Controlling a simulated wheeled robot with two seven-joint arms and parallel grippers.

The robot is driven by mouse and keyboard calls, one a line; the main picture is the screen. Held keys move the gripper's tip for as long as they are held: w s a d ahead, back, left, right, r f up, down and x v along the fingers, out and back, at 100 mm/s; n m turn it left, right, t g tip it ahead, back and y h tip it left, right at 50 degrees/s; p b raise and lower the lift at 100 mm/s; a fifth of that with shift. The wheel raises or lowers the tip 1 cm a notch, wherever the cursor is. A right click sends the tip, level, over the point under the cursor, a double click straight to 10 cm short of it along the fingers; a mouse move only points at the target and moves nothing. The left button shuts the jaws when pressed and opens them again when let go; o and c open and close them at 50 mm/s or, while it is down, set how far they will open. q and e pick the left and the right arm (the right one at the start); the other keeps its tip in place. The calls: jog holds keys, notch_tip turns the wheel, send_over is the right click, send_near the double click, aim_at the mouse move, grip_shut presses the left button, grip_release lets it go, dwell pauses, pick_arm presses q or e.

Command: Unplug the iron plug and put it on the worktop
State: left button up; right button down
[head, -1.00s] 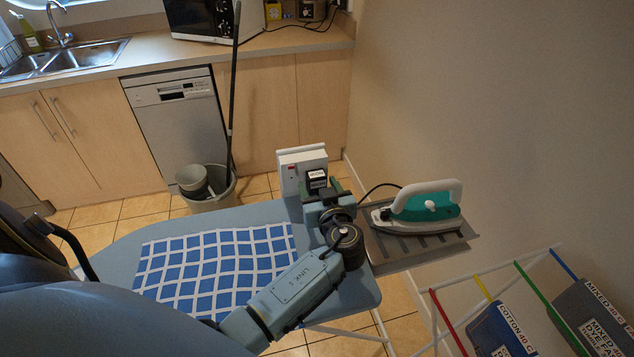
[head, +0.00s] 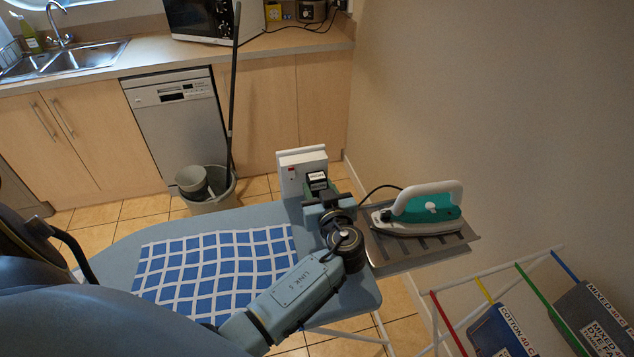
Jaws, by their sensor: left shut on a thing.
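The iron plug (head: 317,179) is a small black block with a white label, right in front of the white socket box (head: 290,163) on the ironing board. My left gripper (head: 318,190) is shut on the plug, its arm reaching up from the lower middle. I cannot tell whether the pins are in the socket, as the gripper hides that part. The teal and white iron (head: 425,208) rests on a metal tray (head: 400,255) at the board's right end, its dark cord running towards the gripper. The worktop (head: 290,40) is at the back. My right gripper is not in view.
A checked blue cloth (head: 215,265) lies on the ironing board (head: 150,232). A bin with a mop (head: 212,195) stands on the floor behind the board. A microwave (head: 210,18) stands on the worktop. A rack with laundry bags (head: 500,330) is at lower right.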

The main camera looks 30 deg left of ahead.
pick_arm(q)
jog(key=shift+s+d+f, duration=0.1)
jog(key=shift+s+d, duration=0.05)
jog(key=shift+d, duration=0.05)
jog(key=shift+s+d, duration=0.15)
jog(key=shift+d, duration=0.05)
jog(key=shift+s, duration=0.1)
jog(key=shift+b+v, duration=0.35)
jog(key=shift+v, duration=0.5)
jog(key=shift+b+v, duration=0.5)
jog(key=shift+v, duration=0.7)
jog(key=shift+s+d+f, duration=0.15)
jog(key=shift+d, duration=0.05)
jog(key=shift+a, duration=0.1)
